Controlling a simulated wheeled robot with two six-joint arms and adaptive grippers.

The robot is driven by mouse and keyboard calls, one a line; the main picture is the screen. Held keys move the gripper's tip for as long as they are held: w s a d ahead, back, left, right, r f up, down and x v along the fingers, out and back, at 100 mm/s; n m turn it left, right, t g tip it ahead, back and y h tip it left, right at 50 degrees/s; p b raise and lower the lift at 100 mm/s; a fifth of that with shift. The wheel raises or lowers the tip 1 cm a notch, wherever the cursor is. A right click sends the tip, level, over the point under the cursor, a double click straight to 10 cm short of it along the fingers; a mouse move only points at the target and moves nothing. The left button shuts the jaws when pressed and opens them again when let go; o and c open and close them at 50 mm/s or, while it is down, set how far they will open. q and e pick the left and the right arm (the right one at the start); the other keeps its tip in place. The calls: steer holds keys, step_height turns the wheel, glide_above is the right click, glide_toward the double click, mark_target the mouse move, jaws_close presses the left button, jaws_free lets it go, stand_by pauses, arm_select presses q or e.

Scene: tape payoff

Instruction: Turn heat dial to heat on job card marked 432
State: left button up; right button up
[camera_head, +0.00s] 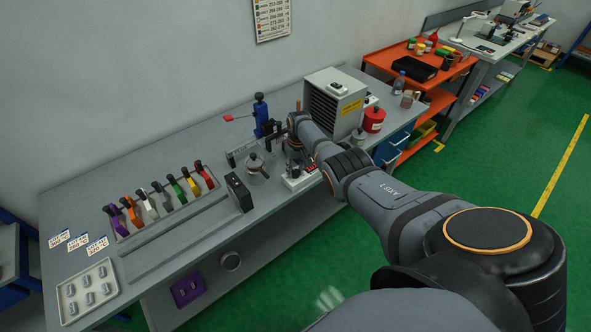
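Three small white job cards lie at the left end of the grey bench: a left card (59,238), a middle card (78,241) and a right card (97,246). Their print is too small for me to make out 432 or a heat value with certainty. A white-based unit (300,180) with a red part stands near the bench's front edge, below my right forearm; I cannot make out a dial on it. My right gripper (275,142) is over the bench beside the blue press, partly hidden by its own wrist; its finger opening is unclear. My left gripper is out of view.
A blue press (262,113) has a red-tipped lever. A rack holds several coloured-handled tools (163,195). A metal pot (256,168), grey tray (87,291), louvred box (335,103) and red canister (374,119) stand on the bench. A colour chart (272,18) hangs above.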

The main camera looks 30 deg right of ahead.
mark_target(297, 171)
steer(key=o, duration=0.5)
steer(key=shift+c, duration=0.2)
steer(key=shift+r, duration=0.1)
step_height(297, 171, up, 12)
steer(key=shift+d, duration=0.35)
